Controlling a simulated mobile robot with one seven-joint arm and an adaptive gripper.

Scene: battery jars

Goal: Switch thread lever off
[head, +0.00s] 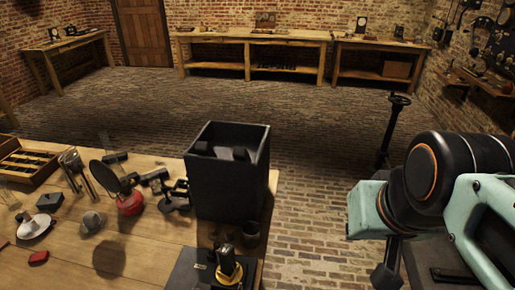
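No part is clearly recognisable as the thread lever. A small black device with a brass-yellow ring and an upright black top (228,264) stands on a dark board (190,268) at the near right corner of the wooden table; its details are too small to tell. My teal and black arm is folded at the right, beyond the table's right edge and apart from it. A dark part below its teal block (388,272) may be my gripper; its fingers cannot be made out.
A tall black open box (228,190) stands on the table's right side, behind the device. A small dark cup (250,234) stands between them. A red-based round item (130,204), tools and a wooden tray (28,168) crowd the left. A handwheel post (389,135) stands on the brick floor.

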